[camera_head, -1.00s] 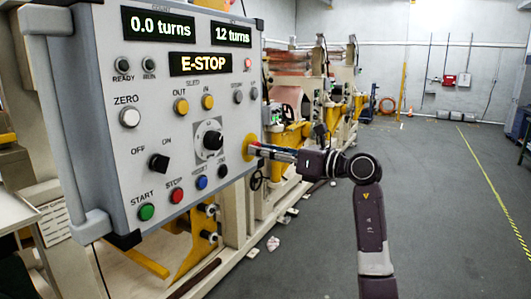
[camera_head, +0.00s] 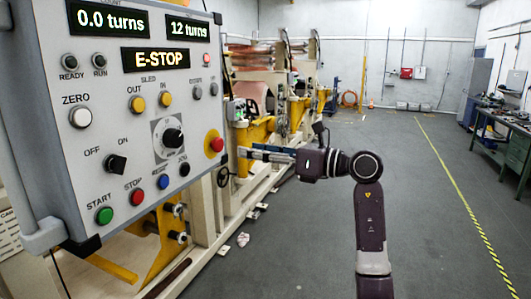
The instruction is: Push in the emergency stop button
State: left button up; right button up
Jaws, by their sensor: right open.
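The emergency stop button (camera_head: 215,144) is a red knob on a yellow round base at the right edge of the grey control panel (camera_head: 60,150). The panel's display (camera_head: 155,59) reads "E-STOP". My right gripper (camera_head: 243,152) is open, just to the right of the button and slightly below it. Its fingers point left toward the panel. A small gap shows between the fingertips and the button in the picture; they hold nothing. My left gripper is not in view.
The panel also carries a black knob (camera_head: 172,137), a green start button (camera_head: 105,214) and a red stop button (camera_head: 137,197). Yellow and cream machinery (camera_head: 257,131) stands behind my gripper. The floor (camera_head: 320,230) to the right is open; a workbench (camera_head: 502,145) stands at the far right.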

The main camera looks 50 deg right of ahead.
jog(key=shift+v, duration=1.55)
jog(key=shift+w, duration=0.1)
